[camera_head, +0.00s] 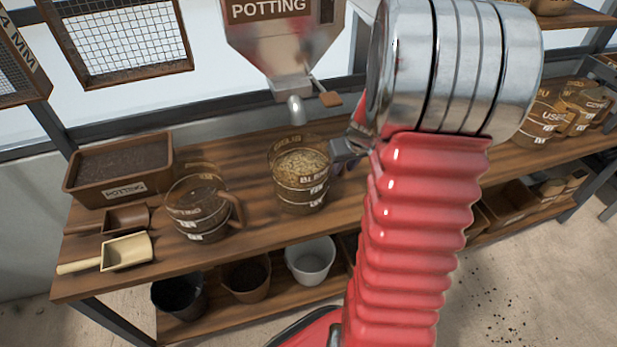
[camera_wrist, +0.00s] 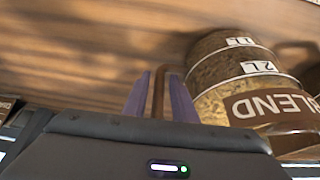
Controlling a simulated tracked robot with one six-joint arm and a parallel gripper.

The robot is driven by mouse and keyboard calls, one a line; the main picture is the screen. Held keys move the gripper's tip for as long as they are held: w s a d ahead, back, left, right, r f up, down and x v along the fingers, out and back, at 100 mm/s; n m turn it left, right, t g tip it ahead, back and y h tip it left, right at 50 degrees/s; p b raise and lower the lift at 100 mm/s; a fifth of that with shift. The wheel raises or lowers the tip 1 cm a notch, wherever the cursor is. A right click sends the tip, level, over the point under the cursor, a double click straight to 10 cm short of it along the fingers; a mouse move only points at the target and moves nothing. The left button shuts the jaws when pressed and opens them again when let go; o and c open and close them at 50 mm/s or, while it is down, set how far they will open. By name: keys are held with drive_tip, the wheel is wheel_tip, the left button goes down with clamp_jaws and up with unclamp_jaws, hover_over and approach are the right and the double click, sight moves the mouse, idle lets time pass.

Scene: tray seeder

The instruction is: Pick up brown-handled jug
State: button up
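A clear jug of grain with a brown "BLEND" band (camera_head: 301,180) stands upright on the wooden bench, below the hopper spout. It fills the right of the wrist view (camera_wrist: 235,75). Its brown handle (camera_wrist: 158,92) shows between the purple fingers of my gripper (camera_wrist: 161,98). In the head view my gripper (camera_head: 345,150) is at the jug's right side, and the handle is hidden there. The fingers stand close on both sides of the handle; I cannot tell whether they press on it. A second brown-handled jug (camera_head: 198,208), with dark contents, stands to the left.
The potting hopper (camera_head: 285,45) hangs above the BLEND jug. A potting box (camera_head: 120,168) and scoops, one cream (camera_head: 127,251), lie at the bench's left end. Pots, one white (camera_head: 311,261), stand on the lower shelf. Several jugs (camera_head: 545,118) stand at the right.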

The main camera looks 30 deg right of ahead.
clamp_jaws()
drive_tip(key=shift+r, duration=0.1)
idle(1.0)
